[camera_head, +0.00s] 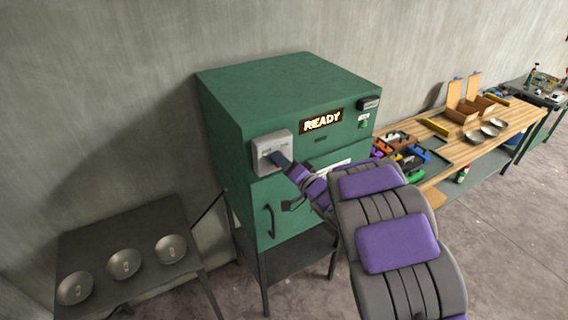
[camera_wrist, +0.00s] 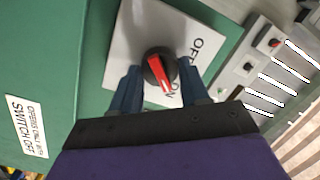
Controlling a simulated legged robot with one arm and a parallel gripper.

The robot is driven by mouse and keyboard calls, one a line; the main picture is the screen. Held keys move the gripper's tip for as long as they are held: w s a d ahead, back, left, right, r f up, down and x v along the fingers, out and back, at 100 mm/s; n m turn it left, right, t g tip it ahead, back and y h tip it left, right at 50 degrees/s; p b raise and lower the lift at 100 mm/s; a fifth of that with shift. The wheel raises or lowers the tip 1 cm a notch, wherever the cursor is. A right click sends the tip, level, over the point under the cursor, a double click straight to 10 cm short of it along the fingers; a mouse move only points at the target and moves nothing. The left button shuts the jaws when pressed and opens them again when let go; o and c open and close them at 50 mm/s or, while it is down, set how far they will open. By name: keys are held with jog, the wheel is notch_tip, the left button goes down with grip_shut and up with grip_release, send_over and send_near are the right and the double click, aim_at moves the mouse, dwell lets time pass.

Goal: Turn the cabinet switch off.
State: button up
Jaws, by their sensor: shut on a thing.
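The green cabinet (camera_head: 235,185) stands against the wall, with a grey switch box (camera_head: 264,143) on its front. In the wrist view the switch's light plate (camera_wrist: 150,28) carries the words OFF and ON. The round black knob (camera_wrist: 147,73) has a red pointer aimed at the ON side. My gripper (camera_wrist: 160,78) has one blue finger on each side of the knob and is shut on it. In the head view my gripper (camera_head: 281,161) reaches the switch box and partly hides it. A lit READY display (camera_head: 322,121) is to its right.
A label (camera_wrist: 25,125) reads "opens only with switch off". A cabinet door handle (camera_head: 270,221) is below the switch. A dark table (camera_head: 95,232) with 3 metal bowls (camera_head: 124,263) stands left. A wooden workbench (camera_head: 480,145) with tools, boxes and bowls stands right.

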jog(key=shift+a+f, duration=0.1)
jog(key=shift+f, duration=0.05)
jog(key=c, duration=0.4)
jog(key=shift+n, duration=0.3)
jog(key=n+h+b, duration=0.1)
jog(key=n+b, duration=0.2)
jog(key=n, duration=0.2)
jog(key=n+b, duration=0.3)
jog(key=n, duration=0.2)
jog(key=n+h+b, duration=0.1)
jog(key=n+b, duration=0.2)
jog(key=n, duration=0.2)
jog(key=shift+s+n+h, duration=0.1)
jog(key=shift+n+h, duration=0.2)
jog(key=shift+n, duration=0.1)
